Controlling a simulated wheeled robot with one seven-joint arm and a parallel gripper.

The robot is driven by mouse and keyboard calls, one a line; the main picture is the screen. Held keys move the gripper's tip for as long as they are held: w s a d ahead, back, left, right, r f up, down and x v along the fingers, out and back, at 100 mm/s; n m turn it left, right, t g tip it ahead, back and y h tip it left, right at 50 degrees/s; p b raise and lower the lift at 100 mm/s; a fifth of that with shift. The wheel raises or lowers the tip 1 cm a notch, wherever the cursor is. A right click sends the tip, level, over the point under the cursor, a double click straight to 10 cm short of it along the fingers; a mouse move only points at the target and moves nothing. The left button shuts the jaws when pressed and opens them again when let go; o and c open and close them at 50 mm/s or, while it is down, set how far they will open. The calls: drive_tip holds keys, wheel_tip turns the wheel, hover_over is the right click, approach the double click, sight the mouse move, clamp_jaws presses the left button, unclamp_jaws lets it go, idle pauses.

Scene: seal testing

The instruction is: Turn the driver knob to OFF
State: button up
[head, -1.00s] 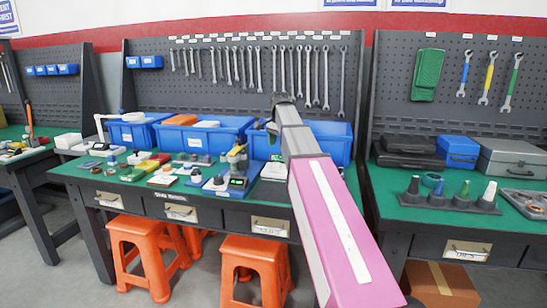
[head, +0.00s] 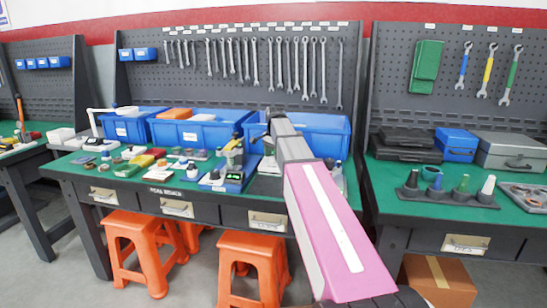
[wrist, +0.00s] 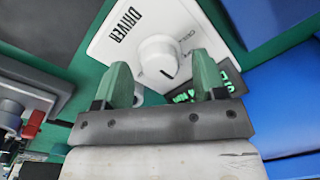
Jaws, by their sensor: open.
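In the wrist view the driver unit (wrist: 115,48) is a white panel with DRIVER printed on it in dark letters. Its round white knob (wrist: 157,58) has a short dark mark toward the lower right edge. Smaller print beside the knob is too small to read surely. My gripper (wrist: 162,63) is open, with one green finger on each side of the knob in the picture. I cannot tell whether the fingers touch it. In the head view my arm's far end reaches over the middle bench, and I cannot make out the driver knob there.
A display with green characters (wrist: 236,76) is close to the right finger. A blue bin (head: 325,133) stands behind my arm's end on the green bench. Several small devices crowd the bench to the left, including a black and blue one (head: 222,180). Orange stools (head: 252,262) stand below.

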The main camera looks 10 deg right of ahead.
drive_tip(key=shift+f, duration=0.35)
drive_tip(key=c, duration=0.9)
drive_tip(key=shift+c, duration=0.2)
drive_tip(key=shift+n, duration=0.3)
drive_tip(key=n, duration=0.3)
drive_tip(key=shift+n, duration=2.1)
